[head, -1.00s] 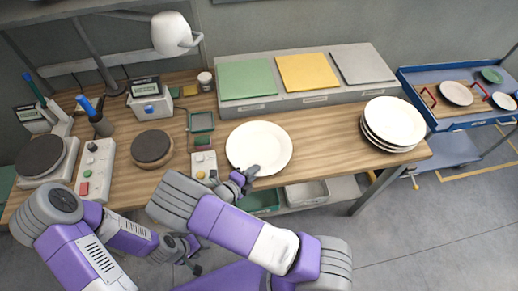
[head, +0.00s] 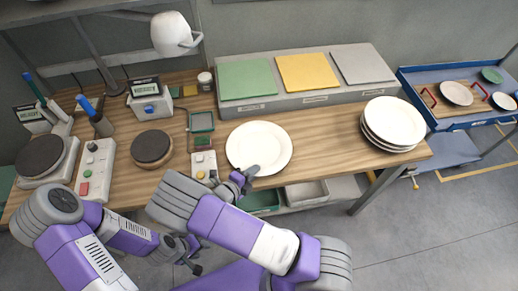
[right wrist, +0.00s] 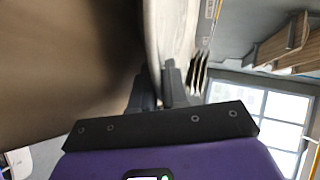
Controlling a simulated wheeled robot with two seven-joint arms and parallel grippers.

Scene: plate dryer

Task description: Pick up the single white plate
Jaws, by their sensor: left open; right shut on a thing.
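The single white plate (head: 259,146) lies on the wooden table, in front of the long grey box, in the head view. My right gripper (head: 245,176) is at its near edge. In the right wrist view the right gripper (right wrist: 158,92) is shut on the rim of the plate (right wrist: 168,35), which shows edge-on between the fingers. I cannot tell whether the plate touches the table all round. My left gripper (head: 190,258) is open and empty, low in front of the table, apart from the plate.
A stack of white plates (head: 394,121) stands at the table's right end. The grey box (head: 300,98) carries green, yellow and grey pads behind the plate. A dark round disc (head: 152,147) and a control box (head: 203,167) stand to the left. A blue cart (head: 450,124) is beyond the right end.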

